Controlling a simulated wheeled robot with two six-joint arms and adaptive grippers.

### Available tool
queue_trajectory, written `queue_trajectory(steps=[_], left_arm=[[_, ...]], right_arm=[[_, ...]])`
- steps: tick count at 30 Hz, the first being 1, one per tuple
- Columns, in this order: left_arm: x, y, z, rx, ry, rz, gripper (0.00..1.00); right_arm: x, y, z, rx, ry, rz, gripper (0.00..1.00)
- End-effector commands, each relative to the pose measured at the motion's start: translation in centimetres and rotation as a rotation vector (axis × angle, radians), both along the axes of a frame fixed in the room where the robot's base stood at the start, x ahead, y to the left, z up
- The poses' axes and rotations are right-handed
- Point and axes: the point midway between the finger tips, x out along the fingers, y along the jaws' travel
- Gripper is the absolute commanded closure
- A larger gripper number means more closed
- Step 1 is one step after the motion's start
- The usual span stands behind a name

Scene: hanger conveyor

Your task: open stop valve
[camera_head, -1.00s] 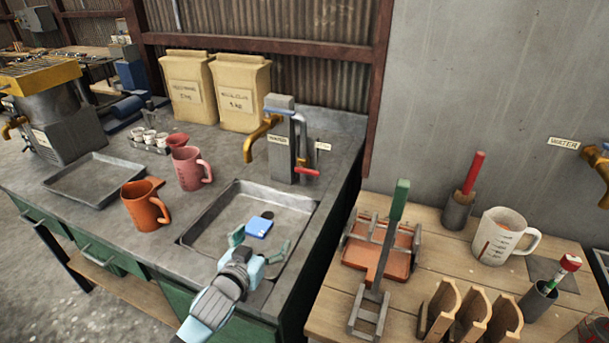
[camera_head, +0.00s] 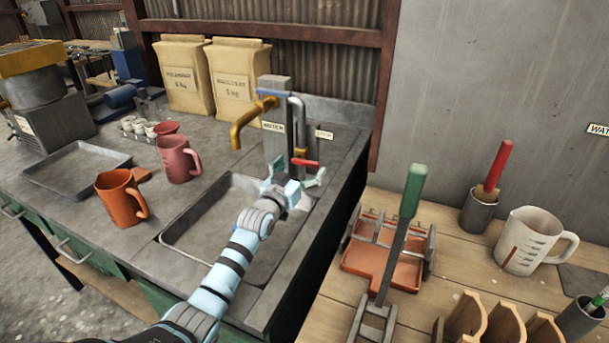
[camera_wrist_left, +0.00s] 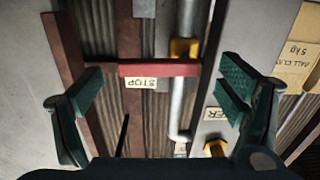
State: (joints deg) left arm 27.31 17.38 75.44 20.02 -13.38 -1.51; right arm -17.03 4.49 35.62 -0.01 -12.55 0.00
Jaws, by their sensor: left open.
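The stop valve's red lever (camera_head: 305,163) is on the pipework at the back of the sink. In the left wrist view the red lever (camera_wrist_left: 158,69) lies crosswise between the fingers, with a "STOP" label (camera_wrist_left: 139,84) next to it. My left gripper (camera_head: 296,178) is open just in front of the lever. Its two green-padded fingers stand wide apart in the left wrist view, with a gap to the lever on each side. The gripper partly hides the valve body. My right gripper is not in view.
The brass spout (camera_head: 247,122) and grey post (camera_head: 276,150) stand left of the valve. The sink (camera_head: 215,215) lies below my arm. Mugs (camera_head: 122,200) and a tray (camera_head: 75,168) are to the left. A wooden table (camera_head: 455,235) with tools and a jug (camera_head: 530,242) is to the right.

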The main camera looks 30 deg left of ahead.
Motion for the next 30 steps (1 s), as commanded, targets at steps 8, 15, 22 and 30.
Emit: queue_trajectory(steps=[8,15,22,30], left_arm=[[1.0,-0.02,0.12,0.0,0.0,-0.002,0.12],[1.01,-0.1,0.12,0.0,0.0,-0.003,0.4],[1.01,-0.12,0.13,0.0,0.0,-0.003,0.77],[1.09,-0.37,0.17,-0.018,0.001,-0.006,0.82]], right_arm=[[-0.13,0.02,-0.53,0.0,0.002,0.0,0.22],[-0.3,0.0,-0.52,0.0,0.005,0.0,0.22],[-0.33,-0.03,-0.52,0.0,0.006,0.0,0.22],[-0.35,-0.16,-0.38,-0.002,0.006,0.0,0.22]])
